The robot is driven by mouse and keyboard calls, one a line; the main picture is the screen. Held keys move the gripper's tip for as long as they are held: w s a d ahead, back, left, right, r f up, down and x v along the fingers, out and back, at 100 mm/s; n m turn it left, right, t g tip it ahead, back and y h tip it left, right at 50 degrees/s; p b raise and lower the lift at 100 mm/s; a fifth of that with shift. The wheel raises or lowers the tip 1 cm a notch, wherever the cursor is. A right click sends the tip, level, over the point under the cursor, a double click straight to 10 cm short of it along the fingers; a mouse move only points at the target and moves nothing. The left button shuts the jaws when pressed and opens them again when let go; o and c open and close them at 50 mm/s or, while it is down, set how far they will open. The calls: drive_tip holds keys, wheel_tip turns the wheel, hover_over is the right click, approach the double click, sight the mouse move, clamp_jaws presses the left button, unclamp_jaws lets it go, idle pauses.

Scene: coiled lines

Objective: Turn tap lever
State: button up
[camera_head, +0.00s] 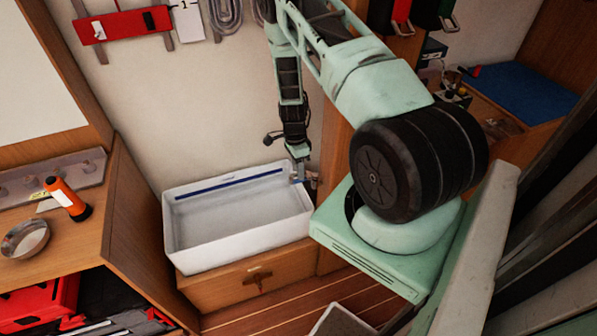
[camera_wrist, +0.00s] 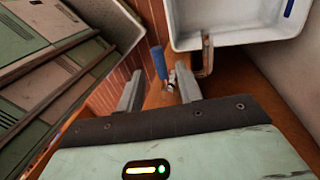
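The tap lever (camera_wrist: 158,62) has a blue handle and shows in the wrist view between my two fingertips. It joins a metal tap body (camera_wrist: 172,78), and the brownish metal spout (camera_wrist: 206,55) stands to its right, reaching to the sink rim. My gripper (camera_wrist: 159,71) is open, with one finger on each side of the lever and a gap to each. I cannot tell how far the fingertips are from it in depth. In the head view my gripper (camera_head: 299,165) points down at the sink's right end, and the lever is hard to make out there.
The white sink (camera_head: 240,225) stands on a wooden cabinet (camera_head: 250,280) against the pale wall. A wooden counter at left holds an orange flashlight (camera_head: 68,199) and a round metal bowl (camera_head: 25,239). A wooden partition rises right of the tap.

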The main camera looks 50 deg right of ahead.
drive_tip(key=shift+s+a+f, duration=0.1)
drive_tip(key=shift+f, duration=0.6)
drive_tip(key=shift+s+a+f, duration=0.1)
drive_tip(key=shift+f, duration=0.55)
clamp_jaws()
drive_tip(key=shift+s+a+f+n+b, duration=0.15)
drive_tip(key=shift+s+n+b, duration=0.15)
drive_tip(key=shift+n, duration=0.25)
drive_tip(key=shift+s+a+f+n+b, duration=0.1)
drive_tip(key=shift+s+n+b, duration=0.15)
drive_tip(key=shift+n, duration=0.3)
drive_tip(key=n, duration=0.1)
drive_tip(key=s+n+h, duration=0.1)
drive_tip(key=shift+a+r+n+b, duration=0.15)
drive_tip(key=shift+r+n+b, duration=0.1)
drive_tip(key=shift+n+b, duration=0.15)
unclamp_jaws()
